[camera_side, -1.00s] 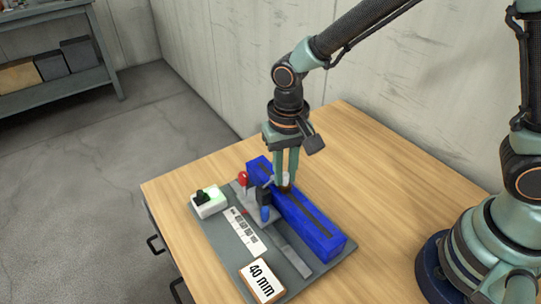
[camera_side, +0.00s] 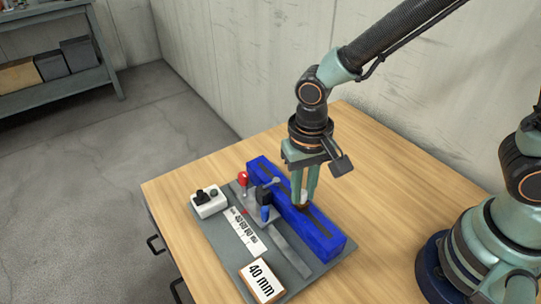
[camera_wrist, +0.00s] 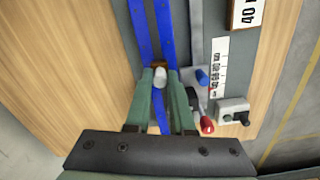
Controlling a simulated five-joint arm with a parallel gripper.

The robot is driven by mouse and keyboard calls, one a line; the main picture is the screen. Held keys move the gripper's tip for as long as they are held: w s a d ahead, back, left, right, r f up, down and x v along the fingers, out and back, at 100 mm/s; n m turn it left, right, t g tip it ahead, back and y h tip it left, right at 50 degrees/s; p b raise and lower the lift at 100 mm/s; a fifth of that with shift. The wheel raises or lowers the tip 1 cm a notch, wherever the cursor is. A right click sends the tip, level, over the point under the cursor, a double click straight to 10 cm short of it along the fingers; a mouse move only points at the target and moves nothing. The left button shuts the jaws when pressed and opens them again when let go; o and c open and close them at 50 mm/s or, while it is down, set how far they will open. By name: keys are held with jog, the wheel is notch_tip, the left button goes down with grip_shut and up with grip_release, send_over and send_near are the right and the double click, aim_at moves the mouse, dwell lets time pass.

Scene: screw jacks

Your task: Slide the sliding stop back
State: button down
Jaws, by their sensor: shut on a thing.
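A long blue rail (camera_side: 322,236) with a dark slot along its top lies on the grey base plate; it also shows in the wrist view (camera_wrist: 141,30). The sliding stop, a small brown block with a pale round knob (camera_wrist: 160,74), sits on this rail, around mid-length. My gripper (camera_side: 303,203) points down over the rail with its fingers shut on the stop, one on each side of the knob in the wrist view (camera_wrist: 160,82). The fingers hide much of the stop in the side view.
Beside the rail stand a dark block with a blue cylinder (camera_side: 265,212), a red knob (camera_side: 243,177), a grey bar (camera_side: 290,248) and a printed scale (camera_side: 243,232). A white switch box (camera_side: 208,203) and a "40 mm" card (camera_side: 262,281) are at the plate's edge.

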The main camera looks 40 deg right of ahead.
jog(key=s, duration=0.8)
jog(key=shift+s+a+r, duration=0.15)
jog(key=shift+s, duration=0.45)
jog(key=c, duration=0.8)
grip_release()
jog(key=shift+s, duration=0.1)
jog(key=shift+o, duration=0.2)
notch_tip(320, 180, up, 12)
